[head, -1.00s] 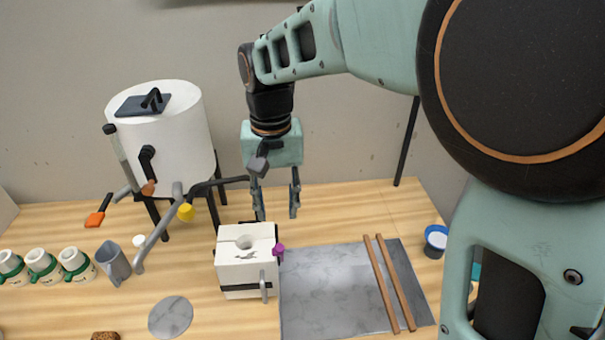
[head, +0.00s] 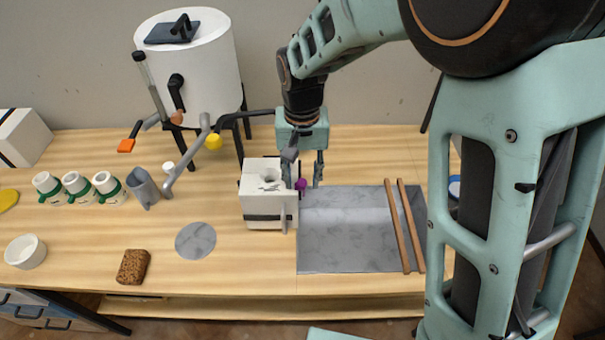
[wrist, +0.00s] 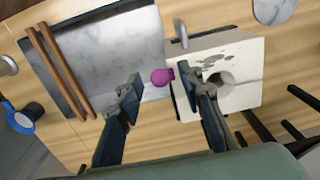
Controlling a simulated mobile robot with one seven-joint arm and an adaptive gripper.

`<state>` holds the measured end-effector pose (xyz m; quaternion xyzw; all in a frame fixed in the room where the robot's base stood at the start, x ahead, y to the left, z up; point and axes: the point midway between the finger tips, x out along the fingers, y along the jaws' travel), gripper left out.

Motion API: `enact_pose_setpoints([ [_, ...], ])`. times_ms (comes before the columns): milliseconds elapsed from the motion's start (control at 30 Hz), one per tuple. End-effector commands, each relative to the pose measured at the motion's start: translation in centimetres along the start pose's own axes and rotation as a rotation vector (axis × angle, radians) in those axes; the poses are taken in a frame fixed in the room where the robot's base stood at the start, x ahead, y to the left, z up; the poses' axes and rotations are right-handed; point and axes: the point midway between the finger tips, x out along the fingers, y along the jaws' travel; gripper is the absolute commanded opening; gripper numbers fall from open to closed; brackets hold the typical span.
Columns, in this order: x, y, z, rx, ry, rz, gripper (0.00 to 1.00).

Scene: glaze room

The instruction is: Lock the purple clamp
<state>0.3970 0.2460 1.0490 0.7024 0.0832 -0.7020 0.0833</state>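The purple clamp (wrist: 162,76) is a small round knob on the side of the white box-shaped mould (wrist: 236,72), which has a round hole in its top. In the head view the clamp (head: 300,184) shows at the right edge of the mould (head: 268,192), partly behind a finger. My gripper (wrist: 158,92) is open, pointing down, with one finger on each side of the clamp. One finger is close against the mould; I cannot tell whether it touches. The fingers are apart from each other and hold nothing.
A grey slab (head: 340,245) with two wooden sticks (head: 405,225) lies right of the mould. Green-banded cups (head: 78,188), a grey jug (head: 142,187) and a brown sponge (head: 133,266) are left.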

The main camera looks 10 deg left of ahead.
Motion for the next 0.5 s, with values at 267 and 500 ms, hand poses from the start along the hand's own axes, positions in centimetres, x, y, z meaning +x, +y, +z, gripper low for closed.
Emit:
enact_pose_setpoints([
  [267,-0.03,0.0,-0.01,0.0,0.0,0.0,0.13],
  [500,-0.04,0.01,-0.01,0.0,0.0,0.0,0.0],
])
